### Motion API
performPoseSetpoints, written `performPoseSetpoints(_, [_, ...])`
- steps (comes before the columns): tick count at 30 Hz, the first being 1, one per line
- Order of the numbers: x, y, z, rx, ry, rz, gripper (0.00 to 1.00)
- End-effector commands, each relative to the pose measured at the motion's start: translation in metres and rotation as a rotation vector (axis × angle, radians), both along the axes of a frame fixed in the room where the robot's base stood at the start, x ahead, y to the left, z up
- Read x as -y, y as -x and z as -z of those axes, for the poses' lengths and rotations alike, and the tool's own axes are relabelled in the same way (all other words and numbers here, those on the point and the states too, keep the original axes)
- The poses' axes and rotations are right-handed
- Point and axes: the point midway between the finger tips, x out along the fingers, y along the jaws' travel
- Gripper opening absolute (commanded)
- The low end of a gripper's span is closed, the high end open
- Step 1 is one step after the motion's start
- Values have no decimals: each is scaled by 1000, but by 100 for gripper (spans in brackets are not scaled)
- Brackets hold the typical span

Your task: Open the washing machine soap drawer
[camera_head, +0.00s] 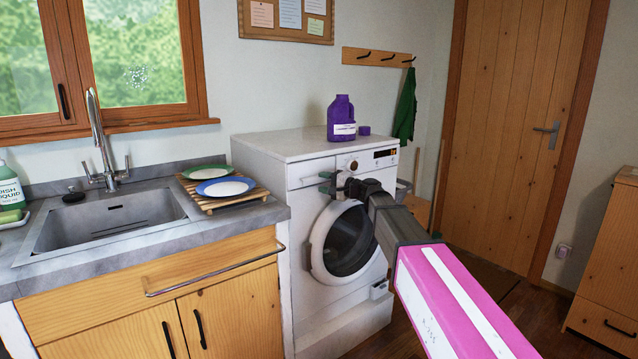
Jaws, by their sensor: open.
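The white washing machine (300,240) stands right of the sink counter, with its round door closed. Its soap drawer (307,172) is a white panel at the upper left of the front, and it looks flush with the front. I cannot tell whether the fingertips touch the drawer. My arm reaches in from the lower right and covers the right part of the round door.
A purple detergent bottle (341,118) and a small purple cap (364,131) stand on the machine's top. The counter (270,210) with a wooden rack (208,203) and plates borders the machine on the left. Open floor lies right of the machine, before the wooden door (505,120).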

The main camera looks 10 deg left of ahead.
Motion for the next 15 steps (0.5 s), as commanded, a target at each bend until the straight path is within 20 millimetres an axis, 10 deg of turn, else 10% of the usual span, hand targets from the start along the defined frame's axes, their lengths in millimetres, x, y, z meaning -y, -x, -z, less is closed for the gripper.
performPoseSetpoints(15, [-23,-8,0,0,1,1,47])
